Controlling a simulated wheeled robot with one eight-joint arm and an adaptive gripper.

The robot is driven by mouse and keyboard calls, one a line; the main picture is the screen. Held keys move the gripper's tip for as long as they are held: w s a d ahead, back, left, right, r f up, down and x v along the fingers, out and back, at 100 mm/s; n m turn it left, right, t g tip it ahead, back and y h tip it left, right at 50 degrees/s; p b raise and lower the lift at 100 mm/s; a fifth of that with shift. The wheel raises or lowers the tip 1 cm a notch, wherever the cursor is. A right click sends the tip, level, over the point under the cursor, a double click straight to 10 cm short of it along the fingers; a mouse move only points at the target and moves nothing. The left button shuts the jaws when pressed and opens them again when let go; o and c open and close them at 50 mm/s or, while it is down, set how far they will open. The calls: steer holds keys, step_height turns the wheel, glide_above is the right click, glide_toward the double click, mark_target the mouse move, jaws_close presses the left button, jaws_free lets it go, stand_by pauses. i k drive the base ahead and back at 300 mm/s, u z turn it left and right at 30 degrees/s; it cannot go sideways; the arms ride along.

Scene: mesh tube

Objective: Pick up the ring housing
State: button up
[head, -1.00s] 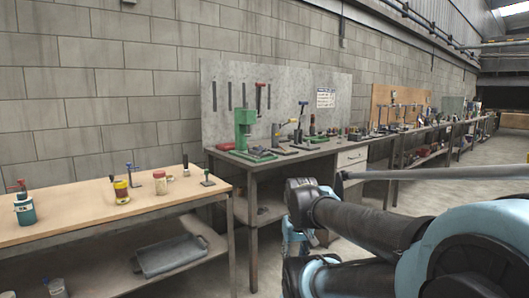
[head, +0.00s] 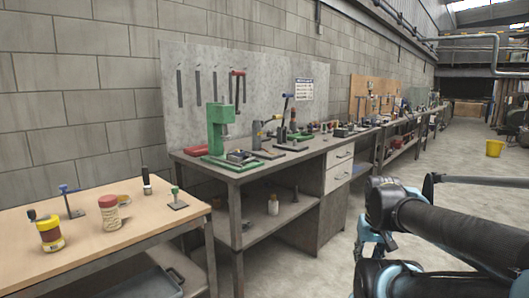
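I cannot pick out the ring housing with certainty; many parts on the benches are small. A flat tan round piece (head: 124,200) lies on the near wooden bench behind a red-lidded jar, too small to make out as a ring. My arm reaches in at the lower right, over the floor and away from both benches. A light blue part hangs below its dark link and may be my gripper (head: 368,238). Its fingers do not show clearly, and I see nothing held there.
The near wooden bench (head: 75,262) carries a yellow jar (head: 50,236), a red-lidded jar (head: 109,214) and small tools. A grey bench (head: 245,172) behind holds a green press (head: 217,130) and several tools.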

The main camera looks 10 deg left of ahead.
mark_target(241, 153)
steer(key=u, duration=0.2)
steer(key=i, duration=0.95)
steer(key=u, duration=0.55)
